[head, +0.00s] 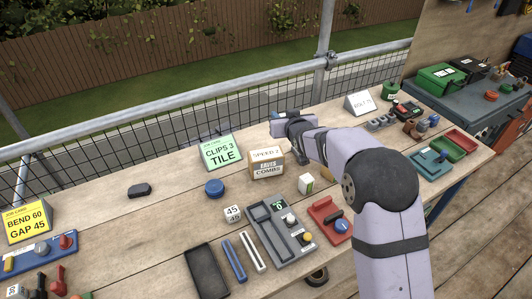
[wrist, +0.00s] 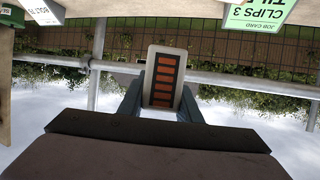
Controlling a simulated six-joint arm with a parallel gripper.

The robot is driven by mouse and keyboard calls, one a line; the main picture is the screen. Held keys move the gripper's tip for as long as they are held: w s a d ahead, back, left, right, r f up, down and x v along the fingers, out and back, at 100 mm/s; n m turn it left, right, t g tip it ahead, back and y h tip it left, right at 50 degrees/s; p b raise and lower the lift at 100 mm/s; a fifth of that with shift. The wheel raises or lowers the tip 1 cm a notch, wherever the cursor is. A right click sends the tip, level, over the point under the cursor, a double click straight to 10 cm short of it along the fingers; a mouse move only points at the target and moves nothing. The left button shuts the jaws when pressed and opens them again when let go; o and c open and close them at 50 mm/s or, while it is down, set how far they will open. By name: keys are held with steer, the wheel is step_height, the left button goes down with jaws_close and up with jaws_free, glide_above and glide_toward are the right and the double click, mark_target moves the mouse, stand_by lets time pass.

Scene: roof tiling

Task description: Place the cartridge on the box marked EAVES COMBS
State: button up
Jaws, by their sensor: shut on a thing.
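The cartridge (wrist: 150,75), a pale rounded block with orange bars on a dark face, is held between the dark fingers of my gripper (wrist: 163,98) in the wrist view. My gripper (head: 280,117) is shut on it. In the head view the gripper is raised beyond and a little right of the box, apart from it; I cannot clearly make out the cartridge there. The brown cardboard box marked EAVES COMBS (head: 266,170) stands mid-bench, with a white SPEED 2 card (head: 266,154) at its top. Whether the card rests on it or behind it is unclear.
A green CLIPS 3 TILE card (head: 222,152) stands left of the box. A blue round knob (head: 214,187), a white-green block (head: 306,184) and a grey control panel (head: 279,234) lie in front. A mesh rail (head: 170,146) runs behind the bench.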

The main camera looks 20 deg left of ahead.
steer(key=r, duration=0.1)
steer(key=n+g+y, duration=0.3)
steer(key=n+y, duration=0.1)
glide_above(265, 153)
steer(key=shift+f, duration=0.55)
steer(key=shift+f+m+t+h, duration=0.15)
steer(key=shift+m+t+h, duration=0.15)
steer(key=shift+h, duration=0.1)
steer(key=shift+w+f, duration=0.1)
steer(key=shift+f, duration=4.8)
steer(key=shift+f, duration=0.1)
